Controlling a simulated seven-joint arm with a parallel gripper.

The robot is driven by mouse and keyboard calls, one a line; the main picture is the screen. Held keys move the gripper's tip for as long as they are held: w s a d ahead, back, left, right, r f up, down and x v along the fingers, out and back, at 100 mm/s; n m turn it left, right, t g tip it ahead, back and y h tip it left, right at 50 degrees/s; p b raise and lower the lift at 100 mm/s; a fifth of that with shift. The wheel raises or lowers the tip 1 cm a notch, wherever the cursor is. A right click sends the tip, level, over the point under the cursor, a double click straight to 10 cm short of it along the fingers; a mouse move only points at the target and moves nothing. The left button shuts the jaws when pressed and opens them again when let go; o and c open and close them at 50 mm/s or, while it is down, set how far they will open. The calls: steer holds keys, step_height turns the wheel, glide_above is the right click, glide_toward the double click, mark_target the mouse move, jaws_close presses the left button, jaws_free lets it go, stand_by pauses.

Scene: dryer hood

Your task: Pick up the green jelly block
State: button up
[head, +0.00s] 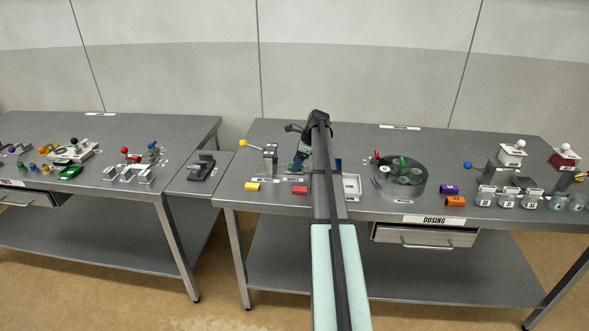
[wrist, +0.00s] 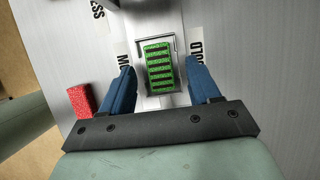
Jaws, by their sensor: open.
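The green jelly block (wrist: 160,67) shows in the wrist view, with dark slots across its top. It sits in a small metal holder (wrist: 142,42) between labels reading partly "MO" and "OLD". My gripper (wrist: 163,74) is open, with one blue finger to the left and one to the right of the block. Both fingers look apart from it; their height above the table is unclear. In the head view my gripper (head: 298,162) is over the left part of the right-hand table, and I cannot make out the green block there.
A red block (wrist: 82,100) lies left of my gripper; it also shows in the head view (head: 299,190), near a yellow block (head: 252,186). A yellow-knobbed press (head: 269,158) stands to the left.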

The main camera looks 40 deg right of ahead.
steer(key=shift+f, duration=0.25)
jaws_close()
stand_by(0.4)
steer(key=shift+r, duration=0.15)
